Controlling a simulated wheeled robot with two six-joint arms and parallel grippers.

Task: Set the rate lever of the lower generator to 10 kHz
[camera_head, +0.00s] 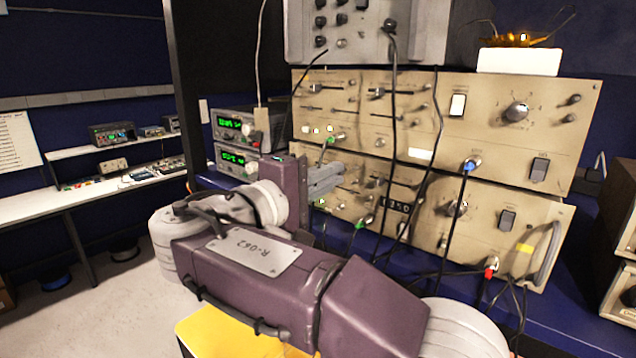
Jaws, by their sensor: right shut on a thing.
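My left gripper is not in view.
Black cables hang in front of both generators, close to my right gripper. Two instruments with green displays (233,124) stand to the left. A grey unit (367,45) stands on top. A white box (519,61) sits at the upper right.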

